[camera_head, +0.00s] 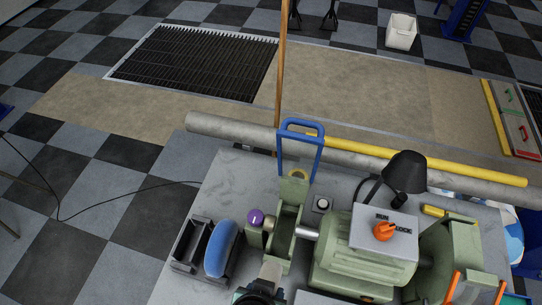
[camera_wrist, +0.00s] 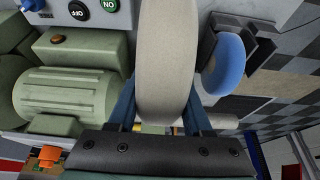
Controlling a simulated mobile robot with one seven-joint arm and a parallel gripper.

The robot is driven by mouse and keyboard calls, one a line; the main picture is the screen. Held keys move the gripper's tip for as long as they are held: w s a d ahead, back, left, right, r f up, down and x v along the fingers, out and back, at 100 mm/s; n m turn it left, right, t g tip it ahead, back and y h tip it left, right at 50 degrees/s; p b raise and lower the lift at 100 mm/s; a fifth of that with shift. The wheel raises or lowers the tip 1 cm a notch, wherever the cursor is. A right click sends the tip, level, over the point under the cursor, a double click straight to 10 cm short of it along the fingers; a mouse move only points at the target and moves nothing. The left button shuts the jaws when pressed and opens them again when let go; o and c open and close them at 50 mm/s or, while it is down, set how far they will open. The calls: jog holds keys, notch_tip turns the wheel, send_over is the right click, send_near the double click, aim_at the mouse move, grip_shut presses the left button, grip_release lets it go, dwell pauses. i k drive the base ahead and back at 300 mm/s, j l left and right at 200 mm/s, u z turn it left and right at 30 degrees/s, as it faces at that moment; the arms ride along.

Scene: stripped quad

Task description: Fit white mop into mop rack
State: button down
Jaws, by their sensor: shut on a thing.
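The white mop (camera_wrist: 165,60) is a thick off-white disc, seen nearly edge-on in the wrist view. My gripper (camera_wrist: 160,108) is shut on it, with a blue finger on each side. The head view shows only a dark part at the bottom edge that may be my gripper, and I cannot make out the white mop there. The mop rack (camera_head: 187,244) is a black open frame at the bench's left end; it also shows in the wrist view (camera_wrist: 262,48). A blue mop (camera_head: 221,248) stands upright at its right end. Space left of the blue mop looks empty.
A green polishing machine (camera_head: 350,255) fills the bench right of the rack. A blue-framed guard (camera_head: 301,150), a purple knob (camera_head: 256,217) and a black lamp (camera_head: 405,172) stand up around it. Grey and yellow bars (camera_head: 430,165) lie along the back.

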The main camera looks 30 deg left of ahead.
aim_at(189, 252)
jog(key=k+j+u, duration=0.1)
jog(key=u, duration=0.3)
jog(key=j+u, duration=0.2)
jog(key=u, duration=0.15)
jog(key=j+u, duration=0.2)
jog(key=u, duration=0.2)
jog(key=k, duration=0.05)
